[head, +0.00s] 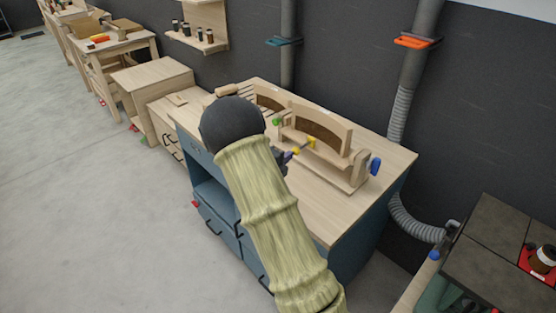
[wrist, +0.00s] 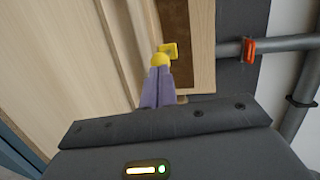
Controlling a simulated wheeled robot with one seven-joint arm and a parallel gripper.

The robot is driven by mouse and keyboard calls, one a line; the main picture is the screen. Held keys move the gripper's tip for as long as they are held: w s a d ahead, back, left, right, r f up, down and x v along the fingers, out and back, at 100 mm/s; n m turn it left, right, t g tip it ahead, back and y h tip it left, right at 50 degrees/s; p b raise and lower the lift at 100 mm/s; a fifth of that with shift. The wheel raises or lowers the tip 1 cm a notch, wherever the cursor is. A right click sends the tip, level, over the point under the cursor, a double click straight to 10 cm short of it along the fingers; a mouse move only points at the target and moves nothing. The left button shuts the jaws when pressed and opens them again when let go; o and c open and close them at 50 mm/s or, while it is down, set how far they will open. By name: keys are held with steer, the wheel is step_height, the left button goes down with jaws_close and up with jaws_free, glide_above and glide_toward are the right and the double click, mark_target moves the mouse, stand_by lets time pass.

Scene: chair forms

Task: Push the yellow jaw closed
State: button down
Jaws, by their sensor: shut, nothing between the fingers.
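The chair-form jig (head: 320,140) of pale wood with brown curved faces stands on the workbench top. In the wrist view the yellow piece (wrist: 171,49) lies against the wood beside a dark brown strip. My gripper (wrist: 159,80) has purple fingers, shut together and empty. Their tips are right at the rounded yellow end and seem to touch it. In the head view my gripper (head: 289,156) is partly hidden behind my arm.
The blue workbench (head: 348,220) has a clear wooden top at the front right. Grey duct pipes (head: 400,110) run up the wall. A dark table (head: 500,250) stands at the right.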

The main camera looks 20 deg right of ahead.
steer(key=shift+w+d+f, duration=0.1)
steer(key=shift+w+d, duration=0.15)
steer(key=shift+d, duration=0.15)
